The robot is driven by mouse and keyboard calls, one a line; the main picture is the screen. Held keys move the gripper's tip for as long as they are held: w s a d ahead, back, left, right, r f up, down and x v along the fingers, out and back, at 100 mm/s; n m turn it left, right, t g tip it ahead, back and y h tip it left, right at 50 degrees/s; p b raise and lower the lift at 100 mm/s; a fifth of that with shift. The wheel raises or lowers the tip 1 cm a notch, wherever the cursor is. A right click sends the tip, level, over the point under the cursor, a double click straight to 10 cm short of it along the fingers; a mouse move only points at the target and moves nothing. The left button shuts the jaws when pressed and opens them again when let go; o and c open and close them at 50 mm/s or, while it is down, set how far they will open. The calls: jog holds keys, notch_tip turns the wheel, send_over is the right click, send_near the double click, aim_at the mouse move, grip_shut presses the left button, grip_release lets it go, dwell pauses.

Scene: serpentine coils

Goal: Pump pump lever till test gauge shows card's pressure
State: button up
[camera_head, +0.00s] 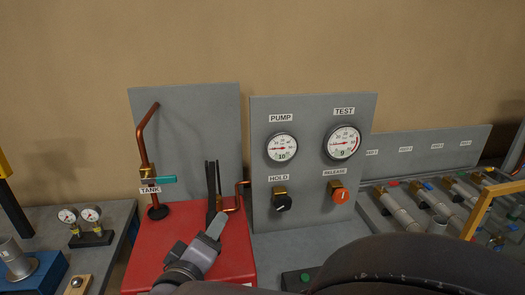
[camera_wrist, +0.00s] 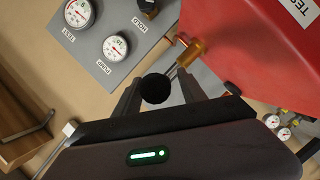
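In the wrist view the two fingers of my gripper (camera_wrist: 160,84) stand on either side of a black ball knob (camera_wrist: 155,89), on a thin rod towards a brass fitting (camera_wrist: 191,50); this looks like the pump lever. A narrow gap seems to show on one side; I cannot tell whether the fingers touch the knob. In the head view my wrist hides part of the lever area. The TEST gauge (camera_head: 342,142) and PUMP gauge (camera_head: 281,147) are on the grey panel (camera_head: 310,225); their readings are too small to read surely. I see no pressure card.
Below the gauges are a black HOLD knob (camera_head: 282,203) and an orange RELEASE knob (camera_head: 340,196). A red box (camera_head: 235,255) with a copper TANK pipe (camera_head: 143,140) stands at left. Two small gauges (camera_head: 80,215) are further left.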

grip_shut()
jog(key=shift+r, duration=0.1)
dwell(1.2)
